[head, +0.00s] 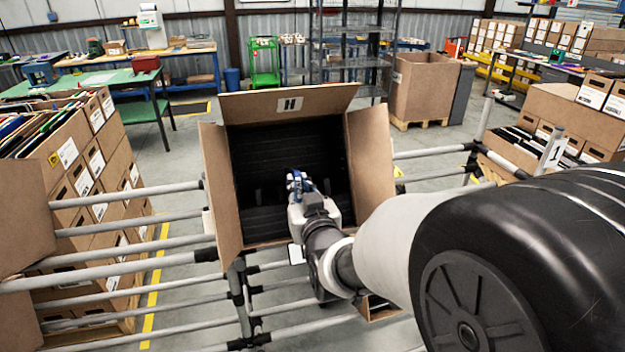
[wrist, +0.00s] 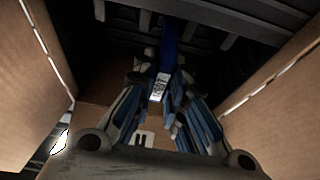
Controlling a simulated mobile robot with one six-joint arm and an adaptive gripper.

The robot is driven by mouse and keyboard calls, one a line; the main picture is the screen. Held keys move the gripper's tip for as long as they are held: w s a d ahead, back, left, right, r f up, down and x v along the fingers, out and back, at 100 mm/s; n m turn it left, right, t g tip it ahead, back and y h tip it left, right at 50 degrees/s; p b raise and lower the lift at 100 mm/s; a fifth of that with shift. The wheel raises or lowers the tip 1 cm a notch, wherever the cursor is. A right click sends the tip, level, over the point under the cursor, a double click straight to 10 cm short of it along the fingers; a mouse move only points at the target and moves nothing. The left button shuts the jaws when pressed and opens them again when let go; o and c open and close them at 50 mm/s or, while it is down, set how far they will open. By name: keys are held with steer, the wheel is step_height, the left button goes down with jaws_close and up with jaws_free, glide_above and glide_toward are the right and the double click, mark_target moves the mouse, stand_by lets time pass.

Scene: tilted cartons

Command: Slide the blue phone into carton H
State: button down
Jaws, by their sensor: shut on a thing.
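Carton H (head: 330,98) stands tilted in a pipe rack, its flaps spread and its dark mouth facing me. The letter H is on its upper flap. My gripper (head: 299,180) is at the mouth, in front of the dark interior. In the wrist view my gripper (wrist: 160,88) is shut on the blue phone (wrist: 169,42), a narrow blue piece with a white label beside it between the fingertips. The phone points towards the dark ribbed interior. Carton walls (wrist: 285,75) stand on both sides. The fingers hide much of the phone, and how deep it reaches is unclear.
Grey pipe rails (head: 130,228) run left and right of the carton. Stacked cartons with files (head: 75,165) stand at the left, and more cartons (head: 575,110) at the right. A large open carton (head: 425,88) stands on a pallet behind. The floor behind carton H is partly clear.

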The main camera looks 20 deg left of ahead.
steer(key=c, duration=1.5)
jaws_free()
steer(key=shift+c, duration=0.2)
steer(key=s+d+r, duration=0.4)
steer(key=s, duration=0.3)
steer(key=shift+p, duration=0.35)
steer(key=shift+w+d+r, duration=0.1)
steer(key=shift+d, duration=0.1)
